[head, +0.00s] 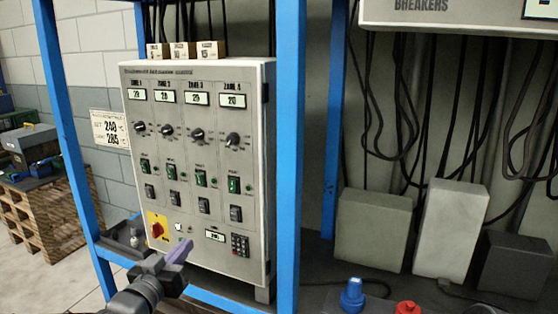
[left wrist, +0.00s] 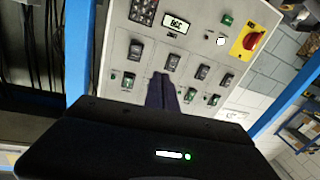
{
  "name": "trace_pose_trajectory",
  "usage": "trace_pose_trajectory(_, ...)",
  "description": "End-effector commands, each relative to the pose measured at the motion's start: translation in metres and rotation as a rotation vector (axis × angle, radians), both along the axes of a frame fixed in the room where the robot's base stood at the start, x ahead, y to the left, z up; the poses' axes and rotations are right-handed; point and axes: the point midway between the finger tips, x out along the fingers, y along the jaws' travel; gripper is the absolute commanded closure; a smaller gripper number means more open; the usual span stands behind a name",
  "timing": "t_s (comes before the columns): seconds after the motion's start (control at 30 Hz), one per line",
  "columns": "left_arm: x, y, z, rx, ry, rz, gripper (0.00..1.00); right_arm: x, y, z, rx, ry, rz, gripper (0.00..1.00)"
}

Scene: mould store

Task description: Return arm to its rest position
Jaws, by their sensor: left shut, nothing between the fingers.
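My left gripper (head: 177,251) is in the lower left of the head view, in front of the lower part of a grey control panel (head: 220,261). Its purple fingers are shut with nothing between them. In the left wrist view the shut fingers (left wrist: 163,84) point toward the panel face (left wrist: 211,42), over its row of rocker switches. I cannot tell the exact gap between fingertips and panel. My right gripper is not in view.
Blue frame posts (head: 291,150) stand beside the panel. Small labelled boxes (head: 183,50) sit on top of it. A red rotary switch on a yellow plate (head: 157,226) is near the fingers. Blue (head: 352,294) and red (head: 408,307) connectors lie lower right. A pallet (head: 48,209) stands left.

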Motion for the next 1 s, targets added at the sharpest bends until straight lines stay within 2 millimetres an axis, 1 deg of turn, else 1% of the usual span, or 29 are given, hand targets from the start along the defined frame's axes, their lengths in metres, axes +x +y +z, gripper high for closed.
trace_pose_trajectory(0.03, -0.001, -0.003, -0.032, -0.026, 0.099, 0.013, 1.0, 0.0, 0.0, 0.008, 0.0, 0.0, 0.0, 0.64)
trace_pose_trajectory(0.07, -0.004, -0.005, -0.054, -0.04, 0.162, 0.022, 1.0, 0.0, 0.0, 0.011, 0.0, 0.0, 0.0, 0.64)
trace_pose_trajectory(0.1, -0.009, -0.01, -0.085, -0.061, 0.251, 0.03, 1.0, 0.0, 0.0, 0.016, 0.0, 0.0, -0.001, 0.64)
trace_pose_trajectory(0.13, -0.015, -0.015, -0.108, -0.077, 0.319, 0.033, 1.0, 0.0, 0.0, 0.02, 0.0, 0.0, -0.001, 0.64)
trace_pose_trajectory(0.17, -0.023, -0.02, -0.131, -0.091, 0.389, 0.037, 1.0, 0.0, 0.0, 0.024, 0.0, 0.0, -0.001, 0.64)
trace_pose_trajectory(0.2, -0.036, -0.028, -0.161, -0.11, 0.483, 0.04, 1.0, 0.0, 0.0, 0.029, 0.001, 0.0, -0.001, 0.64)
trace_pose_trajectory(0.27, -0.06, -0.043, -0.203, -0.134, 0.622, 0.037, 1.0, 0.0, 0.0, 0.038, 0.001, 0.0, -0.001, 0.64)
trace_pose_trajectory(0.3, -0.078, -0.054, -0.228, -0.149, 0.714, 0.036, 1.0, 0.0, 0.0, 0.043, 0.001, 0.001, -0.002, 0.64)
trace_pose_trajectory(0.37, -0.111, -0.07, -0.263, -0.166, 0.85, 0.028, 1.0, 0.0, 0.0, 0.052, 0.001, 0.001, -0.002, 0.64)
trace_pose_trajectory(0.4, -0.135, -0.082, -0.283, -0.175, 0.94, 0.021, 1.0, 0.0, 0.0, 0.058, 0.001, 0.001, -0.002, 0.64)
trace_pose_trajectory(0.47, -0.173, -0.098, -0.308, -0.187, 1.07, 0.013, 1.0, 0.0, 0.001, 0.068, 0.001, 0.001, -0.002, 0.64)
trace_pose_trajectory(0.5, -0.2, -0.109, -0.322, -0.191, 1.154, 0.005, 1.0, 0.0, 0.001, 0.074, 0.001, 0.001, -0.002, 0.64)
trace_pose_trajectory(0.57, -0.238, -0.123, -0.338, -0.195, 1.263, -0.004, 1.0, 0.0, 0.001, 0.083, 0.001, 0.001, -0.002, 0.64)
trace_pose_trajectory(0.6, -0.262, -0.131, -0.345, -0.194, 1.328, -0.011, 1.0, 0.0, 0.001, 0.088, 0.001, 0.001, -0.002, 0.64)
trace_pose_trajectory(0.7, -0.309, -0.146, -0.356, -0.184, 1.442, -0.029, 1.0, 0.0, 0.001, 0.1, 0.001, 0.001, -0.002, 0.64)
trace_pose_trajectory(0.73, -0.319, -0.15, -0.357, -0.178, 1.464, -0.039, 1.0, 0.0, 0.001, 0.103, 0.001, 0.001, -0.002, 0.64)
trace_pose_trajectory(0.8, -0.336, -0.157, -0.359, -0.165, 1.5, -0.059, 1.0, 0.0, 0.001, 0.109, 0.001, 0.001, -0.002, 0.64)
trace_pose_trajectory(0.87, -0.343, -0.161, -0.36, -0.158, 1.515, -0.069, 1.0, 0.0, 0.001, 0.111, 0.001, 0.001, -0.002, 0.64)
trace_pose_trajectory(1.0, -0.341, -0.161, -0.36, -0.155, 1.511, -0.073, 1.0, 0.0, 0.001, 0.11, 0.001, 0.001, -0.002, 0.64)
